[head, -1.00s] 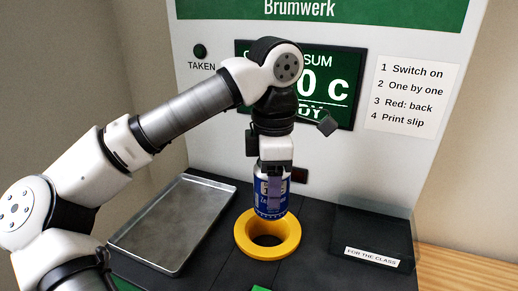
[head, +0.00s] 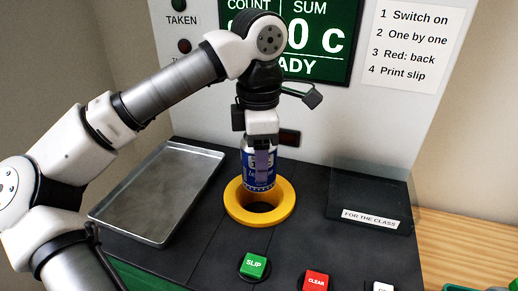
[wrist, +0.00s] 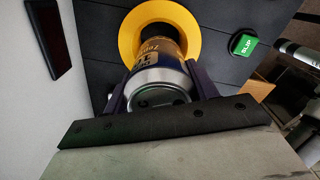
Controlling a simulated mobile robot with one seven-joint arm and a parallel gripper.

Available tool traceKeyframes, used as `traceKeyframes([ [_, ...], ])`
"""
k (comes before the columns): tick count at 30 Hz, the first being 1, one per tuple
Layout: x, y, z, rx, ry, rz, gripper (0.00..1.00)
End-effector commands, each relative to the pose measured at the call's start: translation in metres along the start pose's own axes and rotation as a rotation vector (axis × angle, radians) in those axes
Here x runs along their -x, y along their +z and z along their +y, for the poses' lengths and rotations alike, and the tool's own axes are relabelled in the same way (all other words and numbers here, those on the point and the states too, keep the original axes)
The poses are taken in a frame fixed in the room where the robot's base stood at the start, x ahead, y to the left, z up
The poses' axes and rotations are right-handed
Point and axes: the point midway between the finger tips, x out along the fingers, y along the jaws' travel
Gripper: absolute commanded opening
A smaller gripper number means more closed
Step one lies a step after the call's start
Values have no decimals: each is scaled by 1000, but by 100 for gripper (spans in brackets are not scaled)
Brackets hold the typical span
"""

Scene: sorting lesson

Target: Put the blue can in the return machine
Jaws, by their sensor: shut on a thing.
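The blue can (head: 256,172) has a white label and is upright in my gripper (head: 262,162). My gripper is shut on the can near its top. The can's lower end is over the back part of the yellow ring (head: 232,208) around the machine's dark hole. In the wrist view the can (wrist: 158,76) is between the two fingers (wrist: 159,92), and its bottom end points at the yellow ring (wrist: 208,22). I cannot tell whether the can's lower end touches the ring or has entered the hole. The return machine (head: 408,110) stands behind, with a green display.
A metal tray (head: 150,200) lies left of the ring. A dark box labelled FOR THE CLASS (head: 372,195) is at the right. A green SLIP button (head: 254,265), a red CLEAR button (head: 315,281) and a white button (head: 382,287) are in front.

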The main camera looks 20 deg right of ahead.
Motion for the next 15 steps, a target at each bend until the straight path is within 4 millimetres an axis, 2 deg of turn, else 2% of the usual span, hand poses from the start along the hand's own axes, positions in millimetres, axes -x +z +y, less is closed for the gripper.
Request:
traceKeyframes([
  [1, -9, 0, 0, 0, -1, -1, 26],
  [15, -57, 0, 0, 0, -1, 1, 26],
])
